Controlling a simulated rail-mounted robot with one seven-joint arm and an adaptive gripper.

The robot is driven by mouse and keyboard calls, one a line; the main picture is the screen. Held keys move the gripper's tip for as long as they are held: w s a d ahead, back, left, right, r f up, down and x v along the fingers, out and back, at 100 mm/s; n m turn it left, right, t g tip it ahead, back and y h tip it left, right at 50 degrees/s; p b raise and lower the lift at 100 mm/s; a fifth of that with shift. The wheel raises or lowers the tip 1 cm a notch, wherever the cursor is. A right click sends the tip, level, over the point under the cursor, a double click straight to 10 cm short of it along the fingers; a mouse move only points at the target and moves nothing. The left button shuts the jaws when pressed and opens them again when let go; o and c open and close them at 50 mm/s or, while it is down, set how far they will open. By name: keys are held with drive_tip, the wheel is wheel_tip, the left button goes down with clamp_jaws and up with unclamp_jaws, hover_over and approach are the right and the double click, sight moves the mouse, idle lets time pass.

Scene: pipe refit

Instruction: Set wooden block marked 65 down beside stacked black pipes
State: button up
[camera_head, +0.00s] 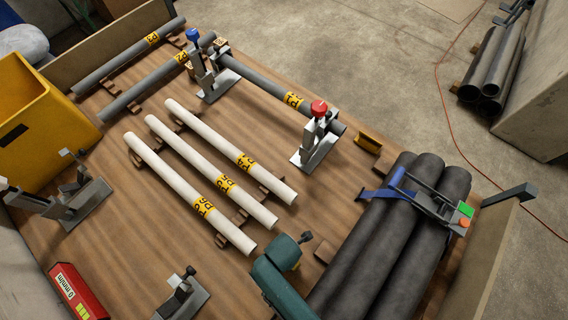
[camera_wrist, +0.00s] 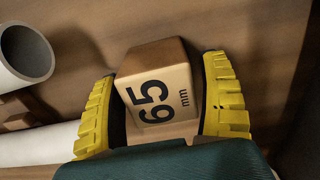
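The wooden block marked 65 mm (camera_wrist: 158,92) sits between the yellow fingers of my gripper (camera_wrist: 162,105) in the wrist view. The fingers press on its two sides and appear shut on it. Brown tabletop lies behind it; I cannot tell whether the block touches the table. In the head view, my teal arm end (camera_head: 275,285) is at the bottom middle, between the white pipes and the stacked black pipes (camera_head: 385,250). A dark area at the right of the wrist view cannot be identified.
White pipes (camera_head: 210,195) lie left of my arm; one open end (camera_wrist: 27,52) is close to my left finger. A blue strap with a buckle (camera_head: 425,205) crosses the black pipes. A small brown piece (camera_head: 325,250) lies beside them. A red-knobbed clamp (camera_head: 315,150) stands further back.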

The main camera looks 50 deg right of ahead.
wheel_tip(320, 180, up, 12)
drive_tip(key=p, duration=0.5)
drive_tip(key=shift+r, duration=0.15)
drive_tip(key=w+r+m+t, duration=0.4)
drive_tip(key=w+r+t, duration=0.1)
drive_tip(key=w+r, duration=0.6)
drive_tip(key=w+r+m+t, duration=0.45)
drive_tip(key=w+r, duration=0.45)
drive_tip(key=r, duration=0.4)
drive_tip(key=s+r+m+t, duration=0.1)
drive_tip(key=r+m+t, duration=0.2)
drive_tip(key=r, duration=0.9)
drive_tip(key=s+a+r+m+t, duration=0.1)
drive_tip(key=r+m+t, duration=0.3)
drive_tip(key=r, duration=0.8)
drive_tip(key=s+r+m+t, duration=0.2)
drive_tip(key=r+m+t, duration=0.2)
drive_tip(key=r, duration=0.8)
drive_tip(key=shift+a+t, duration=0.2)
drive_tip(key=shift+t, duration=0.65)
